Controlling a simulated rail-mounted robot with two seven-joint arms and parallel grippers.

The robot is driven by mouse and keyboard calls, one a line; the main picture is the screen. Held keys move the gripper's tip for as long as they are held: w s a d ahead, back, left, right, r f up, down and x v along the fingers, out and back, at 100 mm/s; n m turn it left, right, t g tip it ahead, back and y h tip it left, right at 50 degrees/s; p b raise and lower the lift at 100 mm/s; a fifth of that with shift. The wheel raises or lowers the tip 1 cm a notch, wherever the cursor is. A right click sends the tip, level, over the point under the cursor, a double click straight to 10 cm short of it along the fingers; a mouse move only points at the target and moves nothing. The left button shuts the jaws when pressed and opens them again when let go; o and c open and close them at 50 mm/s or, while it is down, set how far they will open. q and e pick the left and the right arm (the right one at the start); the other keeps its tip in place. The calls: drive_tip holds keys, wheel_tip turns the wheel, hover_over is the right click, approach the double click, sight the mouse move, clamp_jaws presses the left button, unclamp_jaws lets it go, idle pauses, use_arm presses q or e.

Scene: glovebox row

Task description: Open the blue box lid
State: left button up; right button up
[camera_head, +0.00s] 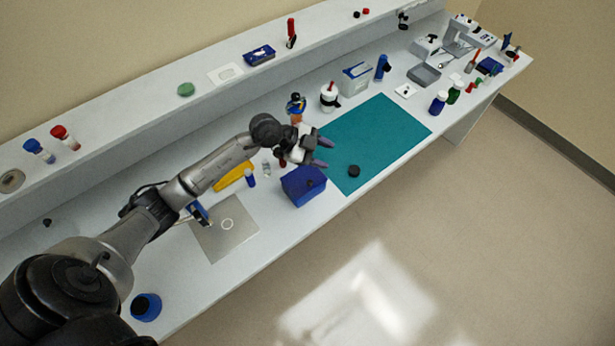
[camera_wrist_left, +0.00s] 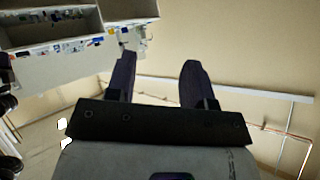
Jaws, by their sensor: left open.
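The blue box (camera_head: 302,190) sits near the front edge of the bench, beside the left edge of the teal mat. Its lid looks closed, with a small dark spot on it. My left gripper (camera_head: 325,154) is open and empty, just above and slightly right of the box in the head view. Its fingers point right, over the mat's near-left part. The gap between gripper and box is hard to judge. In the left wrist view the two dark fingers (camera_wrist_left: 158,75) are spread with nothing between them, and the box is not visible. My right gripper is not in view.
The teal mat (camera_head: 375,138) bears a small black round piece (camera_head: 354,171). A yellow object (camera_head: 234,176) and a blue-capped bottle (camera_head: 250,179) stand left of the box. An orange-and-blue item (camera_head: 296,108) is behind the gripper. The floor in front is clear.

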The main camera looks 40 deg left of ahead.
sight(309, 181)
use_arm(q)
drive_tip(key=s+a+f+n+g+y, duration=0.35)
drive_tip(key=a+f+g+y, duration=0.2)
drive_tip(key=a, duration=0.35)
drive_tip(key=shift+t, duration=0.35)
drive_tip(key=x, duration=1.3)
drive_tip(key=shift+w+d+f, duration=0.1)
drive_tip(key=shift+d+f, duration=0.05)
drive_tip(key=shift+f, duration=0.2)
drive_tip(key=shift+c, duration=0.2)
clamp_jaws()
